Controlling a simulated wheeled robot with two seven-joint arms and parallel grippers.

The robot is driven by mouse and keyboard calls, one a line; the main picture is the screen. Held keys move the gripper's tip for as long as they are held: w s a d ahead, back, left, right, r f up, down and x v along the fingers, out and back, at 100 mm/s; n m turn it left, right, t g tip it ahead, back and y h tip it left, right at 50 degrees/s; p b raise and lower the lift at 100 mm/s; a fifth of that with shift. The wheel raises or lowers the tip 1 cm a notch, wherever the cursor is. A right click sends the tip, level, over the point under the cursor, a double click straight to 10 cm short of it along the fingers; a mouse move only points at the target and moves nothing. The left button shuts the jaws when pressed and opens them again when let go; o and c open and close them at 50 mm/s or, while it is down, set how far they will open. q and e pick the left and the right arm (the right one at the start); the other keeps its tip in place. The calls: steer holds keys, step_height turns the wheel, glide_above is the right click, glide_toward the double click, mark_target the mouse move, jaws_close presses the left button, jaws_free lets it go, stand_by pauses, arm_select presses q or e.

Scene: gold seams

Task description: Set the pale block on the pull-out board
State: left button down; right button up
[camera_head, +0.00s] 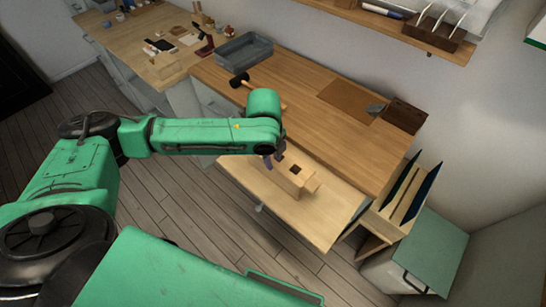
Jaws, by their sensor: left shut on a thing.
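The pale block (291,183) is a light wooden piece with a dark square hole in its top and a part jutting to the right. It shows over the pull-out board (318,225), a light wooden panel that extends from under the worktop. My left gripper (275,159) reaches in from the left and is shut on the block's far left side. The arm partly hides its fingers. I cannot tell whether the block touches the board or is held just above it. My right gripper is not in view.
The worktop (300,115) behind carries a grey tray (243,50), a black-headed mallet (241,81), a brown mat (346,100) and a dark brown block (404,115). A rack of upright panels (405,190) stands right of the board. The board's front right part is bare.

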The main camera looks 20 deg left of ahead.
arm_select(q)
steer(key=c, duration=0.7)
jaws_free()
steer(key=shift+o, duration=0.2)
step_height(320, 180, up, 12)
steer(key=s+b, duration=0.1)
steer(key=shift+s+a, duration=0.25)
steer(key=shift+s, duration=0.05)
